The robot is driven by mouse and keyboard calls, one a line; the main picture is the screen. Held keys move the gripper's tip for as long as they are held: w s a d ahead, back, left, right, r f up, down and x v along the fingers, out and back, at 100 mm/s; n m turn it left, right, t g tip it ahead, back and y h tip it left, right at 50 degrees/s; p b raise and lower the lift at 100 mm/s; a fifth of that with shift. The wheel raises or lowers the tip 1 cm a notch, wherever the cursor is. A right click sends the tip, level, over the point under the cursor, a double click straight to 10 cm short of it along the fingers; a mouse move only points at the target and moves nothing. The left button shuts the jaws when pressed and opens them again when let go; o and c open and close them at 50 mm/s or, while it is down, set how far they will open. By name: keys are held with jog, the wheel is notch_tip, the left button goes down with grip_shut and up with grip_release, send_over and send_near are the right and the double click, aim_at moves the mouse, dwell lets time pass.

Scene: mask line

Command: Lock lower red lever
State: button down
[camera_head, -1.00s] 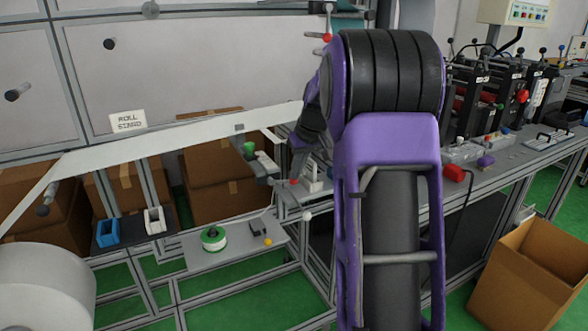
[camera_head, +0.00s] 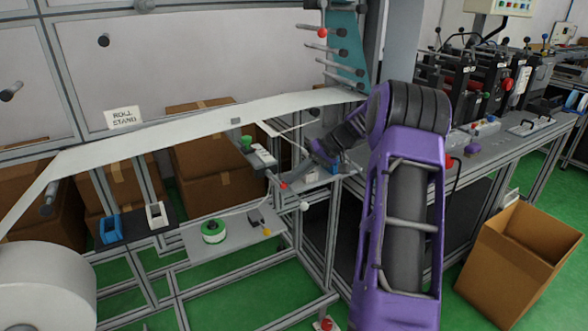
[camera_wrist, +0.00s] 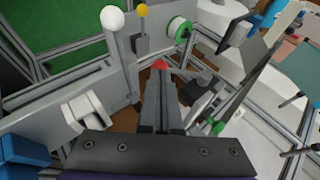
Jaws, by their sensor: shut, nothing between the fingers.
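A small red lever knob (camera_head: 283,186) is low on the machine frame, below the white web. The wrist view shows the red knob (camera_wrist: 160,64) just beyond the tips of my gripper (camera_wrist: 161,76). The fingers are shut with nothing between them. They look very close to the knob; I cannot tell whether they touch it. In the head view my gripper (camera_head: 289,179) reaches down-left to the knob, and the lever's arm is mostly hidden. Another red knob (camera_head: 322,32) is higher up on the teal plate, and a third (camera_head: 326,324) is at the bottom edge.
A white ball knob (camera_head: 304,205) and a yellow ball knob (camera_head: 266,232) are near the red one. A green-and-white spool (camera_head: 213,232) sits on a grey shelf. The white web (camera_head: 200,117) runs above my gripper. An open cardboard box (camera_head: 520,255) stands at right.

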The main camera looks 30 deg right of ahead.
jog(key=f+y, duration=0.1)
jog(key=a+f+m+y+b, duration=0.1)
jog(key=y, duration=0.1)
jog(key=f+y, duration=0.1)
jog(key=y, duration=0.1)
jog(key=shift+a+f+t, duration=0.1)
jog(key=shift+a+t, duration=0.15)
jog(key=shift+t, duration=0.05)
jog(key=shift+r, duration=0.35)
jog(key=shift+r, duration=0.7)
jog(key=shift+d+r, duration=0.1)
